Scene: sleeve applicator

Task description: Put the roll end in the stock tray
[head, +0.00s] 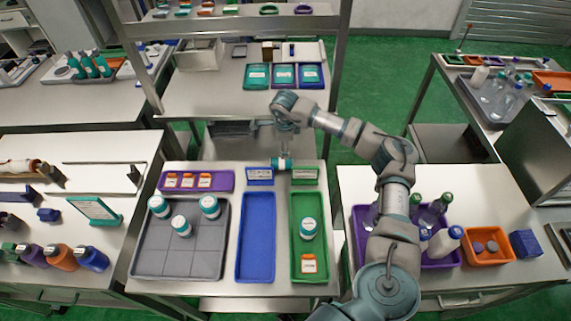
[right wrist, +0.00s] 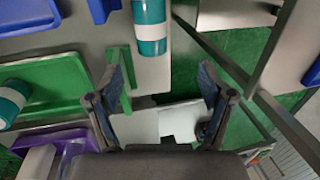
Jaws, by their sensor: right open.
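A teal cylinder with a white band (head: 274,163), which looks like the roll end, lies on its side behind the trays, between the blue and green label cards. In the right wrist view (right wrist: 150,12) it lies beyond the fingers. My right gripper (head: 284,148) points down close above it; both fingers (right wrist: 162,80) are apart with nothing between them. I cannot read which tray is the stock tray. The long blue tray (head: 257,235) is empty. The green tray (head: 296,255) holds a teal-lidded jar (head: 308,228) and an orange-and-white item (head: 309,264). My left gripper is not in view.
Left of the blue tray, a grey tray (head: 180,262) holds several jars, with a purple tray (head: 223,181) behind it. Label cards (head: 260,175) (head: 304,175) stand behind the trays. Bottles stand on the right table.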

